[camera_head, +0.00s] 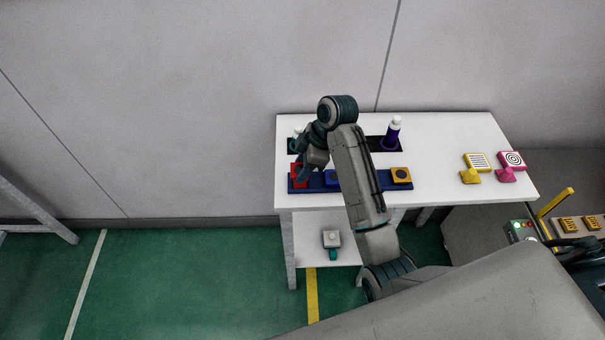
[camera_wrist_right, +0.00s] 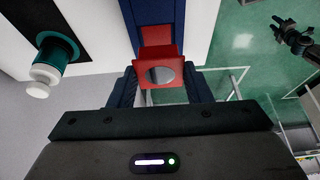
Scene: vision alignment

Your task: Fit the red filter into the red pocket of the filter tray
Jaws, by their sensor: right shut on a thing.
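The blue filter tray (camera_head: 348,187) lies along the front of the white table. Red shows at its left end, partly behind my right gripper (camera_head: 305,172); I cannot separate filter from pocket there. In the right wrist view, the red filter (camera_wrist_right: 142,70), a square plate with a round grey centre, is between the fingers of my right gripper (camera_wrist_right: 161,88), which is shut on it. The red pocket (camera_wrist_right: 156,34) shows just beyond the filter; whether they touch is unclear. A dark jointed part at the upper right looks like my left gripper (camera_wrist_right: 296,40); its jaws are unclear.
A blue pocket (camera_head: 332,178) and a yellow piece (camera_head: 401,175) are farther right on the tray. A purple bottle (camera_head: 391,134) and a teal bottle (camera_wrist_right: 57,58) stand in dark holders behind. Yellow (camera_head: 477,162) and pink (camera_head: 511,161) signs stand at the right.

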